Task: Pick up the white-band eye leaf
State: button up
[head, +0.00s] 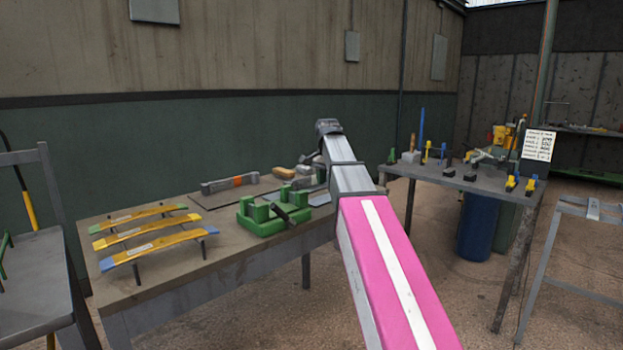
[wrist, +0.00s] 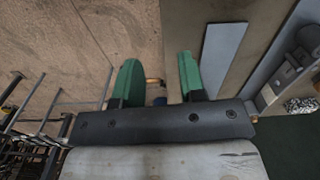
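Three curved yellow leaves lie side by side on stands at the left of the workbench: a back leaf with green ends (head: 138,217), a middle leaf with yellow ends (head: 140,231) and a front leaf with blue ends (head: 160,246). Each has a pale patch near its middle. I cannot tell which piece, if any of these, is the white-band eye leaf. My gripper (wrist: 158,82) is open in the wrist view, its two green fingers apart with nothing held between them. In the head view my arm hides most of it, over the bench's right end.
The workbench (head: 165,284) also carries a green fixture (head: 262,222) and a grey bar with an orange band (head: 230,185). A grey plate (wrist: 222,55) lies right of my fingers.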

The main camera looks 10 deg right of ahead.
aim_at(313, 180)
jog(key=i, duration=1.1)
